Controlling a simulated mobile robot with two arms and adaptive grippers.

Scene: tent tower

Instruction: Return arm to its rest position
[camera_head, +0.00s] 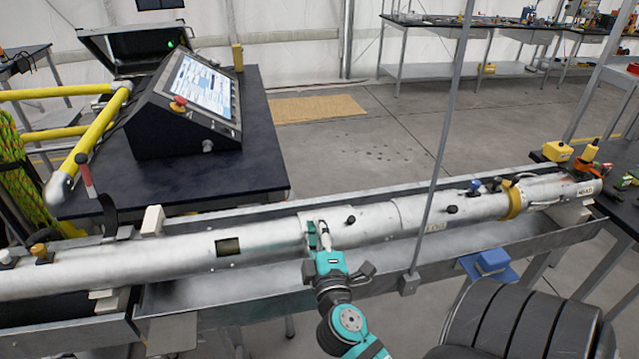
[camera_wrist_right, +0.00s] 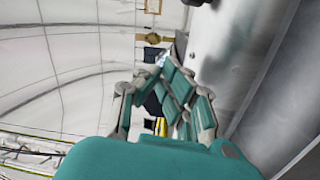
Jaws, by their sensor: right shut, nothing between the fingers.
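My right arm (camera_head: 346,322), teal and dark grey, reaches up from the bottom of the head view. My right gripper (camera_head: 319,234) is at the front side of the long white tube (camera_head: 160,252), near its middle. The fingers overlap the tube in the picture; I cannot tell whether they touch it. The gripper is shut with nothing held. In the right wrist view the teal finger pads (camera_wrist_right: 172,98) show close up, with the pale tube (camera_wrist_right: 208,38) to their right. My left gripper is out of view.
The tube lies along a grey metal trough (camera_head: 240,296). A thin upright pole (camera_head: 443,150) stands right of my gripper. A black console (camera_head: 190,105) sits on a dark table (camera_head: 262,150) behind. A blue object (camera_head: 490,262) is at the right. Open floor (camera_head: 385,140) lies beyond the tube.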

